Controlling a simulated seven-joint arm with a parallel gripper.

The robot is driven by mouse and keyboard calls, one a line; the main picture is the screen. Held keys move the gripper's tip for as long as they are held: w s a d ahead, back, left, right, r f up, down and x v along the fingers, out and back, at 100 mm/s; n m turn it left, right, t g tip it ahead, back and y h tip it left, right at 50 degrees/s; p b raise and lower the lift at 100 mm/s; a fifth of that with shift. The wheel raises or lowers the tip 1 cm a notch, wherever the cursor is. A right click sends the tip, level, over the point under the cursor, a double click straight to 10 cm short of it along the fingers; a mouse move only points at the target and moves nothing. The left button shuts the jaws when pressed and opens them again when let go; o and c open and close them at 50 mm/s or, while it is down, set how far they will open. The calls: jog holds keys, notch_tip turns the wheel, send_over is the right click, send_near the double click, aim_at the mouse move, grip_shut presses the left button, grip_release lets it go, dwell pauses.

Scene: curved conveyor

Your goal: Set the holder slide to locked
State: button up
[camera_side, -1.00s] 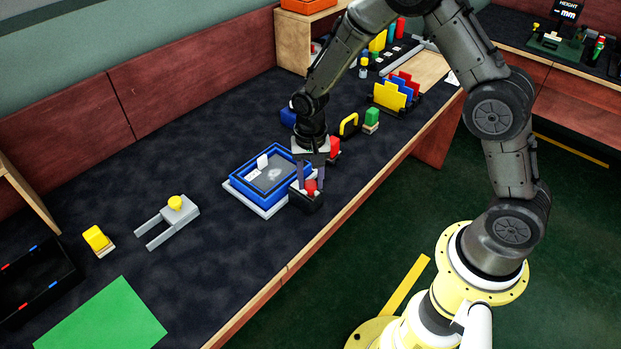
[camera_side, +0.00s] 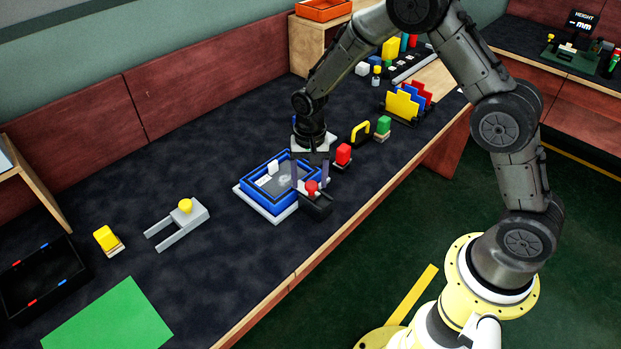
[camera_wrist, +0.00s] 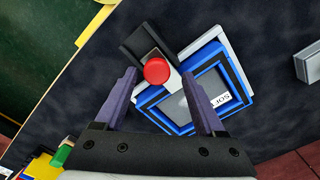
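The blue-framed holder (camera_side: 252,199) sits on a pale base on the dark bench and also shows in the wrist view (camera_wrist: 160,122). At its near-right corner is a black block (camera_side: 319,207), also in the wrist view (camera_wrist: 136,40). The slide's red knob (camera_side: 311,187) stands at the block's holder-facing side and shows in the wrist view (camera_wrist: 156,70) on a pale strip towards the frame. My gripper (camera_side: 311,179) is lowered over the knob. Its fingers (camera_wrist: 160,75) are apart, one either side, with visible gaps. A label inside the holder is only partly readable.
A red block (camera_side: 343,155) and a yellow handle (camera_side: 361,132) stand just behind and right of my gripper. A grey fork with a yellow knob (camera_side: 185,206) lies to the left. The bench between fork and holder is clear.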

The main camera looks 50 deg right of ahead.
notch_tip(320, 180, up, 14)
dwell(0.6)
jog(key=shift+f, duration=0.1)
notch_tip(320, 180, up, 10)
jog(key=t, duration=0.3)
send_over(310, 183)
jog(key=s+d, duration=0.1)
jog(key=s, duration=0.3)
jog(key=s+d+r+n+t, duration=0.1)
jog(key=s+r, duration=0.4)
jog(key=s, duration=0.3)
jog(key=s+f+n+t, duration=0.1)
jog(key=s+f+n, duration=0.3)
jog(key=s+n, duration=0.4)
jog(key=s+d, duration=0.1)
jog(key=s, duration=0.6)
jog(key=shift+t, duration=0.3)
